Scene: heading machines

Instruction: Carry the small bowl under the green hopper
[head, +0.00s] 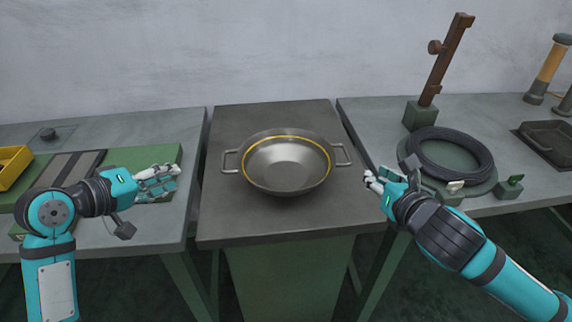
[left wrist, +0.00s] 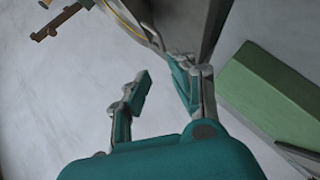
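A wide metal bowl (head: 287,182) with two side handles and a yellow ring inside its rim sits upright on the middle table. Part of its rim seems to show at the top of the left wrist view (left wrist: 124,20). My left gripper (head: 168,181) is left of the bowl, apart from it, above the left table. In the left wrist view its fingers (left wrist: 163,88) are spread with nothing between them. My right gripper (head: 374,180) is right of the bowl, apart from its right handle; its finger gap is unclear. I cannot make out a green hopper.
The middle table (head: 235,218) is otherwise clear. A black wire coil (head: 478,150) lies on the right table beside a brown post (head: 447,60) on a green base. A dark tray (head: 548,140) is farther right. A yellow bin (head: 12,165) stands at far left.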

